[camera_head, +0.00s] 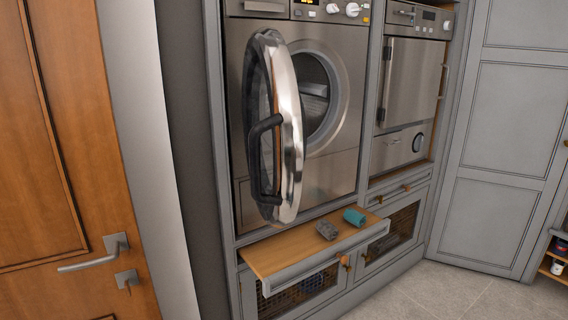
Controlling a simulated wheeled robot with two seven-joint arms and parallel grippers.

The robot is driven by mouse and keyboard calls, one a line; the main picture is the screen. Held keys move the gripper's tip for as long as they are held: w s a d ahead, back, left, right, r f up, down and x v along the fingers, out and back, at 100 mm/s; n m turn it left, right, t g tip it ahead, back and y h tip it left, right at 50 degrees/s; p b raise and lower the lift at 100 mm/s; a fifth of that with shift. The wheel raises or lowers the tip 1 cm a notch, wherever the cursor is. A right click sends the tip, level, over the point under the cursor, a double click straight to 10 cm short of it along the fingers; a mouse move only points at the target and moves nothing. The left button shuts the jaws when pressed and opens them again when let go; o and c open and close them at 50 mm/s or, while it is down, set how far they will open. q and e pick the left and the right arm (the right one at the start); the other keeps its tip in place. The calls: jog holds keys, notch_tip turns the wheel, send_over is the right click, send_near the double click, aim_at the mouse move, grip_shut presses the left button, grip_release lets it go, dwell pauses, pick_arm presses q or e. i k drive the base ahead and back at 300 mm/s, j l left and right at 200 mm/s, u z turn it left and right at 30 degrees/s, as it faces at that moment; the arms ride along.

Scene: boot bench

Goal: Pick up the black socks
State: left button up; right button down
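Neither of my grippers is in view.
The washing machine's round door (290,130) stands open above the shelf, left of the drum opening (318,95). A second appliance (412,80) is at the right. A wooden door (45,150) is at the left. Grey floor (440,295) is clear at lower right.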

aim_at(329, 230)
jog(key=i+l, duration=0.45)
jog(key=l, duration=0.2)
jog(key=i+l+z, duration=0.1)
jog(key=i+l, duration=0.35)
jog(key=l, duration=0.15)
jog(key=i+l, duration=0.5)
jog(key=l, duration=0.15)
